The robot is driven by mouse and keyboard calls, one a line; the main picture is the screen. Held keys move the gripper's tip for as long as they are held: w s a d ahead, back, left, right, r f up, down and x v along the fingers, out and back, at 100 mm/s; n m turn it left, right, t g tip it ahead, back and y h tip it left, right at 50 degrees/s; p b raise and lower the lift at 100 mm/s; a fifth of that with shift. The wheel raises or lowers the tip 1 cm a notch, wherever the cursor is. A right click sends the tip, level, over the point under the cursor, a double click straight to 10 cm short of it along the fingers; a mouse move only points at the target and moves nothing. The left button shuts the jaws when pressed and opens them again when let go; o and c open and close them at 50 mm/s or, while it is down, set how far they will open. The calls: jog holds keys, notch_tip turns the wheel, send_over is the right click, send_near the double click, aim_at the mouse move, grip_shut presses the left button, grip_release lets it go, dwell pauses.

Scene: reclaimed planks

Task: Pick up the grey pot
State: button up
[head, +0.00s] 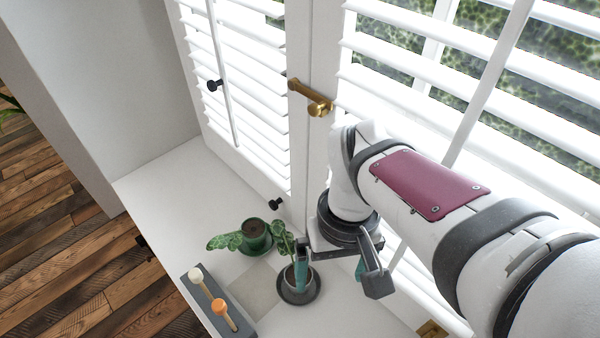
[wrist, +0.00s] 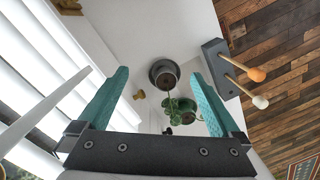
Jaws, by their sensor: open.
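The grey pot (head: 288,277) holds a small leafy plant and stands on a dark round saucer (head: 311,293) on the white sill. In the head view, one finger of my gripper (head: 331,270) hides part of it. In the wrist view, the grey pot (wrist: 155,70) with brown soil lies beyond the fingertips, between their lines. My gripper (wrist: 159,74) is open, with teal finger pads and nothing between them. I cannot tell its exact height over the pot.
A green pot (head: 256,229) with a broad-leafed plant stands close behind the grey pot. A grey block (head: 204,301) with two ball-topped sticks lies at the front left. A pale square (head: 252,289) is on the sill (head: 158,186). White shutters (head: 440,110) border the right.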

jog(key=w+a+f+n+h, duration=0.2)
jog(key=w+a+f+n, duration=0.2)
jog(key=w+a+n, duration=0.4)
jog(key=shift+n, duration=0.5)
jog(key=d+f, duration=0.1)
jog(key=f, duration=0.4)
jog(key=d+f, duration=0.1)
jog(key=f, duration=0.4)
jog(key=d+f, duration=0.1)
jog(key=f, duration=0.4)
jog(key=shift+s+f, duration=0.2)
jog(key=shift+a, duration=0.1)
grip_shut()
